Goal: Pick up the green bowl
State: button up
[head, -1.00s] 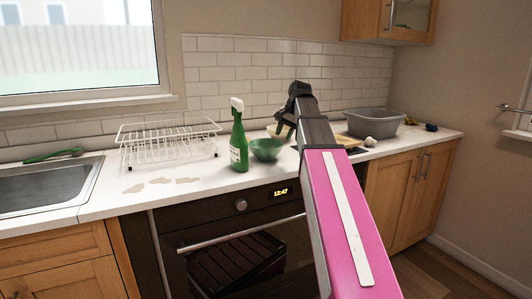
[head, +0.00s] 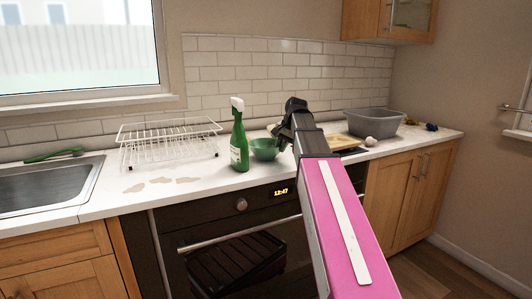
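The green bowl (head: 264,150) stands upright on the white counter, right of a green spray bottle (head: 239,140) and close to it. My gripper (head: 284,134) is at the bowl's right side, above or beside its rim. My arm hides part of the gripper, and the fingers are small and dark. I cannot tell whether they touch the bowl or how far apart they are.
A white wire dish rack (head: 168,143) stands left of the bottle. A grey basin (head: 373,122), a tan board (head: 346,143) and a small white round thing (head: 370,141) lie to the right. The sink (head: 45,186) is far left. The front counter is mostly clear, with brownish patches.

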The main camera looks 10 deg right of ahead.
grip_shut()
jog(key=shift+r, duration=0.8)
notch_tip(320, 180, up, 2)
jog(key=shift+w+r, duration=0.1)
jog(key=s+d, duration=0.5)
jog(key=d, duration=0.2)
jog(key=s+d, duration=0.4)
jog(key=d, duration=0.4)
jog(key=shift+s+d, duration=0.15)
jog(key=shift+s, duration=0.2)
jog(key=shift+s, duration=0.1)
